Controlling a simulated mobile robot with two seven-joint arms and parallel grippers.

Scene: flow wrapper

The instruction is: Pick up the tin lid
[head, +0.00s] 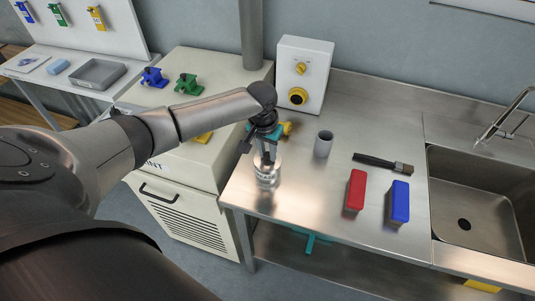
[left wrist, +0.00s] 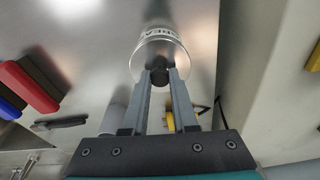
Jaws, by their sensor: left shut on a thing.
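The silver tin (head: 268,178) with dark lettering stands near the left edge of the metal worktop; it also shows in the left wrist view (left wrist: 178,28). Its lid (left wrist: 143,64) is a shiny round disc with a dark knob (left wrist: 160,76) in the middle. My left gripper (head: 267,158) points down over the tin, and in the left wrist view its fingers (left wrist: 160,78) are shut on the knob. The lid looks to be at the tin's top; I cannot tell whether there is a gap. My right gripper is not in view.
A grey cup (head: 323,144) stands just right of the tin. A red block (head: 355,190), a blue block (head: 399,202) and a brush (head: 383,163) lie further right, before the sink (head: 480,195). A white control box (head: 303,72) stands behind. The worktop's front is clear.

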